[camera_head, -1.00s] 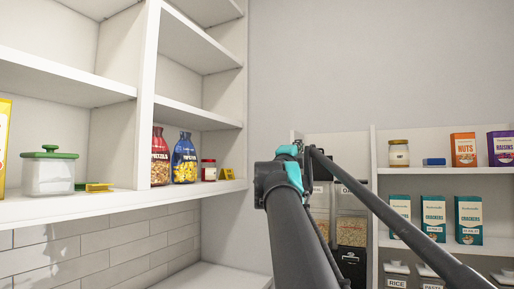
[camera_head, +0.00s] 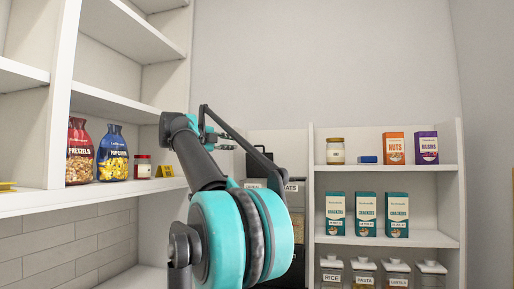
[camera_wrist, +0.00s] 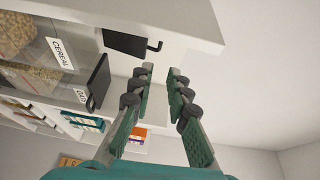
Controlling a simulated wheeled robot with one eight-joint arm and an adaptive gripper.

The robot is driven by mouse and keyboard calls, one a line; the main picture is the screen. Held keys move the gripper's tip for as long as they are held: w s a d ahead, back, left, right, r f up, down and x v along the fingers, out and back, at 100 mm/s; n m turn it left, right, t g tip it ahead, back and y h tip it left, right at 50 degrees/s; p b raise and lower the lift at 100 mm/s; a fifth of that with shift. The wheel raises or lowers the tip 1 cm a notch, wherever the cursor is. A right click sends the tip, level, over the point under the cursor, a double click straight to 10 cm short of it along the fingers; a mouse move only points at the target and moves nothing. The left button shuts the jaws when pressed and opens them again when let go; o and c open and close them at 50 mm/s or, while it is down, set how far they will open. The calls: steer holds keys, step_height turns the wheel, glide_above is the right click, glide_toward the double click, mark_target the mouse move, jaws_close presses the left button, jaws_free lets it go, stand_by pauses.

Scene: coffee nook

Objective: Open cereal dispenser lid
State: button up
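The cereal dispenser (camera_wrist: 22,38) is a clear bin of grain with a CEREAL label, at the upper left of the wrist view. Its black lid (camera_wrist: 125,43) with a bar handle looks raised upright. In the head view this black lid (camera_head: 260,161) stands above the bins, partly behind my arm. The neighbouring OATS bin has a black lid (camera_wrist: 98,82) that looks closed. My gripper (camera_wrist: 163,75) is open and empty, its fingertips near the raised lid's handle but apart from it. The head view shows my gripper (camera_head: 212,136) partly hidden by my arm.
A white shelf (camera_head: 430,240) on the right holds a jar, nuts and raisins boxes, crackers boxes and lidded canisters. A left shelf (camera_head: 25,203) holds pretzels and popcorn bags, a small jar (camera_head: 142,167) and a yellow item. The wall space above the dispensers is clear.

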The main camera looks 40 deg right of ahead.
mark_target(258, 146)
steer(key=x, duration=1.6)
steer(key=shift+d+f, duration=0.1)
steer(key=shift+d, duration=0.15)
steer(key=shift+c, duration=0.4)
jaws_close()
